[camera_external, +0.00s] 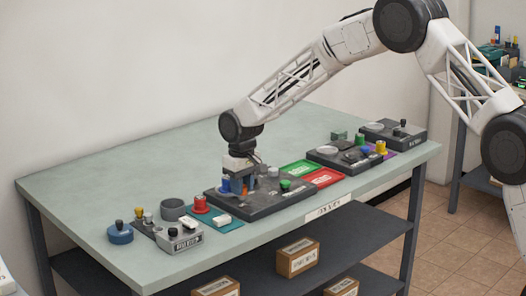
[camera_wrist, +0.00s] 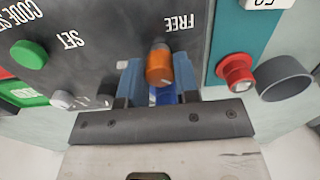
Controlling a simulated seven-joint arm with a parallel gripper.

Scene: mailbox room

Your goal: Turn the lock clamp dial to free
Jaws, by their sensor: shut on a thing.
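An orange knob (camera_wrist: 159,68) stands upright on a dark panel (camera_wrist: 110,30), near the word FREE, in the wrist view. My gripper (camera_wrist: 159,80) has its two blue-grey fingers close on either side of it, shut on it. A bright blue part (camera_wrist: 166,97) shows between the fingers behind the orange knob. In the external view my gripper (camera_external: 238,180) is low over the left part of the panel (camera_external: 262,208), with the orange knob (camera_external: 246,188) beside it. The word SET is printed farther left in the wrist view. The dial's exact pointing is hard to tell.
A green knob (camera_wrist: 29,54) and a pale grey knob (camera_wrist: 62,99) stand on the same panel. A red button (camera_wrist: 236,70) and a grey ring (camera_wrist: 285,78) lie beyond its right edge. More devices (camera_external: 352,157) stand at the table's right end. The table's back left is clear.

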